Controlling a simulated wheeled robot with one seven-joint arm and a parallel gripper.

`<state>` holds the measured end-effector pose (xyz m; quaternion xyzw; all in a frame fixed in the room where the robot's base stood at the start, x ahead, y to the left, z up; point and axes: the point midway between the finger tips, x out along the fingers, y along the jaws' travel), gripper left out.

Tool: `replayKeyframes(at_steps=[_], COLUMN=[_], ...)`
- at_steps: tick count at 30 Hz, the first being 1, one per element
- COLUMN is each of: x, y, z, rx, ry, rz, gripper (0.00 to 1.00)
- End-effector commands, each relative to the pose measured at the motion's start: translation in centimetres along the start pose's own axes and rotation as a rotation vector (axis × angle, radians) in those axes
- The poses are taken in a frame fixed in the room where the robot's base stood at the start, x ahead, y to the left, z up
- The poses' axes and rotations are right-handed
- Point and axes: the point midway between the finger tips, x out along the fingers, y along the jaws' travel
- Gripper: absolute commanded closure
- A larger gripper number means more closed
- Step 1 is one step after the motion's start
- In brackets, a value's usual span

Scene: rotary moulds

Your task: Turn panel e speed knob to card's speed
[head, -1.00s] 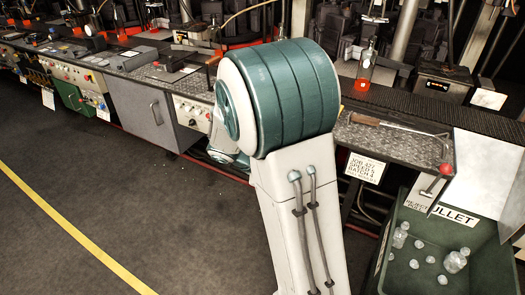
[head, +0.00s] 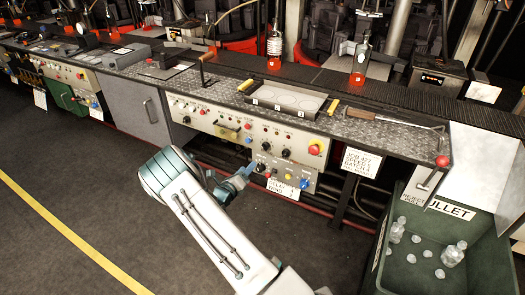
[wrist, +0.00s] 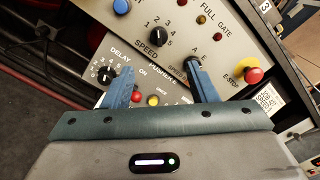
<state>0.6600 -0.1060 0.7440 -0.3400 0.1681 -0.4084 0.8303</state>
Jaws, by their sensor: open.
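The speed knob (wrist: 160,37) is black, on the beige panel, with a number scale around it and "SPEED" beneath. Its pointer setting is too small to tell. In the head view the speed knob (head: 266,145) sits left of a second black knob (head: 287,152). The white card (head: 362,162) hangs right of the panel and seems to read "JOB 427, SPEED 5, BATCH 4". My gripper (wrist: 160,68) is open and empty, its blue fingers apart in front of the panels, just below the speed knob. In the head view my gripper (head: 236,183) is low before the lower box.
A lower box carries a delay knob (wrist: 103,72) and coloured buttons close to my left finger. A red emergency stop (wrist: 253,75) stands to the right. A tray (head: 285,98) lies on the bench above. A green cullet bin (head: 388,235) is at right; the floor at left is clear.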

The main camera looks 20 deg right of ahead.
Motion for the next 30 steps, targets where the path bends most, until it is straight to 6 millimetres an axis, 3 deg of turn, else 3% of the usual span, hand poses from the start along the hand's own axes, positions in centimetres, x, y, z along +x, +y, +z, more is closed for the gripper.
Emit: replayKeyframes(at_steps=[5, 19, 24, 30], x=[1.8, 11.2, 13.0, 13.7], y=[0.1, 0.1, 0.2, 0.2], z=[-0.1, 0.0, 0.0, 0.0], rx=[-0.011, -0.006, -0.008, -0.008], ry=[-0.006, -0.004, -0.005, -0.005], rz=[0.002, 0.001, 0.003, 0.003], gripper=[0.48, 0.48, 0.48, 0.48])
